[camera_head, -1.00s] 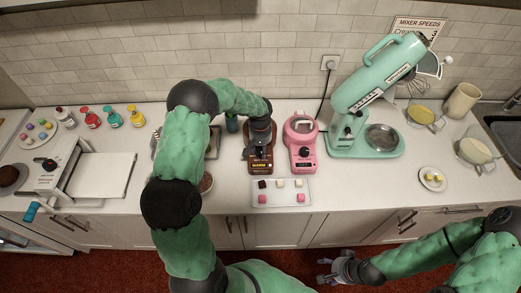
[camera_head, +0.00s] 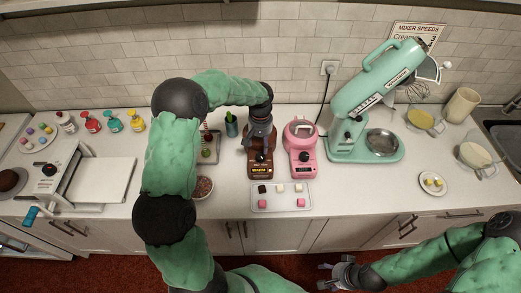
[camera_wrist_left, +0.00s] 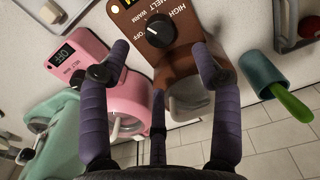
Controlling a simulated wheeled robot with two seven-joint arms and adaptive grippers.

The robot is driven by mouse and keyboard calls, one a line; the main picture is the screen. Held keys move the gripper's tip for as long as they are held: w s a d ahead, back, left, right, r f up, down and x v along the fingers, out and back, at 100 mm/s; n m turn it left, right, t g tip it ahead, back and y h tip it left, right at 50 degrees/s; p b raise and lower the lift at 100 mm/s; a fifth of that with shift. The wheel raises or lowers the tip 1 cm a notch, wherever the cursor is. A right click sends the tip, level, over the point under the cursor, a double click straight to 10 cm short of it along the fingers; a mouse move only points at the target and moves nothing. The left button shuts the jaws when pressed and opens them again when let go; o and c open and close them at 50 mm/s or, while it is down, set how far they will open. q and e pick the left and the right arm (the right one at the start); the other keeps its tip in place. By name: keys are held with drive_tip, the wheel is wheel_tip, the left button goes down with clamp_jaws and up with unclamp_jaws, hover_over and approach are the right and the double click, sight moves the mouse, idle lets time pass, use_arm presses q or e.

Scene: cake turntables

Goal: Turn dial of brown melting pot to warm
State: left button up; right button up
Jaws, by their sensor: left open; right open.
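The brown melting pot (camera_head: 259,170) stands on the counter with its lit yellow-orange display facing front. Its text is too small to read now. The black dial (camera_wrist_left: 158,30) shows in the left wrist view, with HIGH, MELT, WARM and OFF printed around it. A pale mark shows on the dial's side near WARM. My right gripper (camera_head: 330,276) is open and low in front of the counter.
A pink melting pot (camera_head: 302,160) stands close to the right; its display reads OFF in the wrist view. A tray of sweets (camera_head: 281,203) lies in front. A green-handled tool in a teal cup (camera_head: 231,126) is behind left. The mint mixer (camera_head: 365,145) stands further right.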

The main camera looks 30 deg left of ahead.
use_arm(q)
drive_tip(key=shift+r, duration=1.95)
